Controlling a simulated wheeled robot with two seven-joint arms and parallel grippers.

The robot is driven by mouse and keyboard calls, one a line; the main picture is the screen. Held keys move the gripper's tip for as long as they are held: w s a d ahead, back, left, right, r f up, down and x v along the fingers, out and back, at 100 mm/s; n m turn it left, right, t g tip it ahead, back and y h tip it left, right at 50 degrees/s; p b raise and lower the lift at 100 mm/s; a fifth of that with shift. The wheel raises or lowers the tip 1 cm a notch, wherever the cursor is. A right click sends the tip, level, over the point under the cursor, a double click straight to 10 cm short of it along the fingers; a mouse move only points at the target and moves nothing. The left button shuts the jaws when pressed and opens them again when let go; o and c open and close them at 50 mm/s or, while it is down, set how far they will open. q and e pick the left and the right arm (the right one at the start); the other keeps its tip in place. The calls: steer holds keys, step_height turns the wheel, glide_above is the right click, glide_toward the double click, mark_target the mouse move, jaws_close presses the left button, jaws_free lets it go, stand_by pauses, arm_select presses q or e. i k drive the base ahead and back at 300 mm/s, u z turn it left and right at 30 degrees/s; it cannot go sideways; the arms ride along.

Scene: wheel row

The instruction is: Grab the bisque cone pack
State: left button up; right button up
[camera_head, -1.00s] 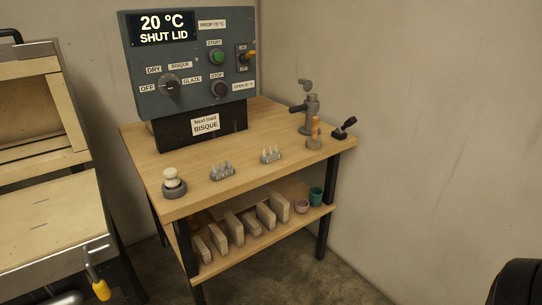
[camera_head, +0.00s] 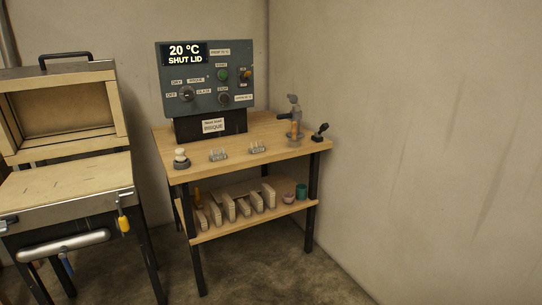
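Two small grey cone packs with pale upright cones stand on the wooden table top (camera_head: 235,160). One cone pack (camera_head: 218,156) is left of the middle, and the other cone pack (camera_head: 257,148) is a little to its right and farther back. I cannot tell which one is the bisque pack, as no label on either can be read. A sign reading BISQUE (camera_head: 213,126) is on the black base under the control panel (camera_head: 207,75). Neither of my grippers is in view.
A round grey holder with a white knob (camera_head: 181,160) stands left of the packs. A grey upright device (camera_head: 294,118) and a black lever (camera_head: 320,131) stand at the right. An open kiln (camera_head: 65,108) is at the left.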

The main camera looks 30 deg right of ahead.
mark_target(256, 149)
steer(key=z, duration=0.7)
steer(key=i, duration=0.7)
steer(key=z, duration=0.85)
steer(key=i, duration=1.15)
steer(key=u, duration=0.25)
